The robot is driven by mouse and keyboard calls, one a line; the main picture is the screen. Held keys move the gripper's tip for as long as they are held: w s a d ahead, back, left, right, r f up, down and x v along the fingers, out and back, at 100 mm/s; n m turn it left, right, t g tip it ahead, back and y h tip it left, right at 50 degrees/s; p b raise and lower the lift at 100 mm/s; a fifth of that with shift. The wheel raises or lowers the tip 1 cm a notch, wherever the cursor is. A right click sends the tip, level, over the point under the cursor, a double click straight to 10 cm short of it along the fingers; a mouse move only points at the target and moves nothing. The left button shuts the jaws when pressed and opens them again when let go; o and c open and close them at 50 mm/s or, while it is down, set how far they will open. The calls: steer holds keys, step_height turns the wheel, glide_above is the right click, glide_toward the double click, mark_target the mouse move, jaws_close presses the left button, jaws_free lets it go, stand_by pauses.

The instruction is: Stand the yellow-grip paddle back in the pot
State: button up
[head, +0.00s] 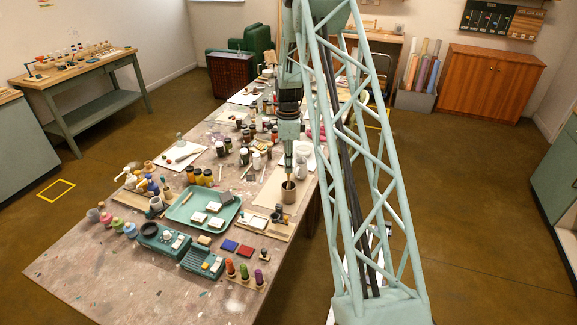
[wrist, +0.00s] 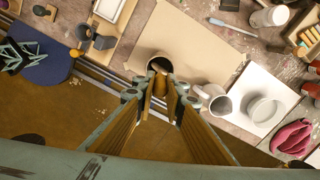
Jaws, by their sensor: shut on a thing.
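The pot (head: 289,195) is a brownish-grey cylinder standing near the table's right edge. In the wrist view its round rim and dark inside (wrist: 157,56) show just beyond my fingertips. My gripper (head: 288,170) points down over the pot, its tips close to the pot's mouth. In the wrist view my gripper (wrist: 159,82) is shut on a narrow yellowish piece (wrist: 159,87), which fits the yellow-grip paddle. The rest of the paddle is hidden by the fingers and the pot. I cannot tell how deep it reaches into the pot.
A light board (wrist: 200,42) lies beside the pot. A white mug (wrist: 217,101) stands close to its right in the wrist view. A green tray (head: 205,210) with white blocks and several jars crowd the table to the left.

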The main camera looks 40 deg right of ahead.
steer(key=o, duration=0.8)
steer(key=shift+r, duration=0.15)
steer(key=shift+r, duration=5.85)
